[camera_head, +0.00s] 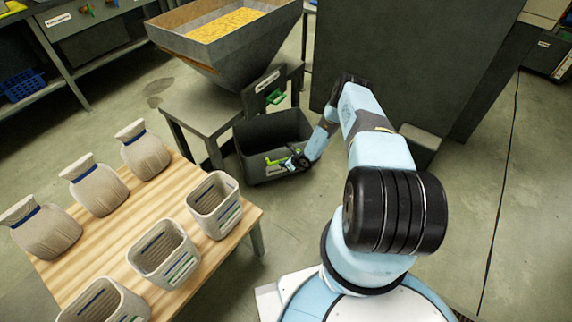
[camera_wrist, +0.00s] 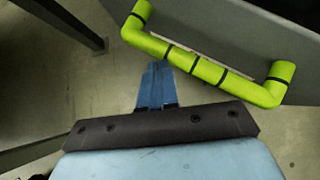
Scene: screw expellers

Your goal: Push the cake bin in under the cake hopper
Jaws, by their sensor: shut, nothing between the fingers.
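The dark grey cake bin (camera_head: 258,173) stands upright on the floor, open at the top, with a yellow-green bar handle (camera_head: 276,159) and a white label on its near side. My gripper (camera_head: 294,163) is low at the right end of that near side, close to the handle. In the wrist view the blue fingers of my gripper (camera_wrist: 156,82) are together with nothing between them. They point toward the handle (camera_wrist: 207,68), just below its bar; whether they touch cannot be told. A large grey hopper (camera_head: 212,58) holding yellow material stands above and behind the bin; its label is unreadable.
A grey bench (camera_head: 198,108) stands left of the bin. A large dark cabinet (camera_head: 400,70) rises behind and right. A wooden table (camera_head: 120,215) with several sacks and baskets is at the left front. Floor between table and my base is clear.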

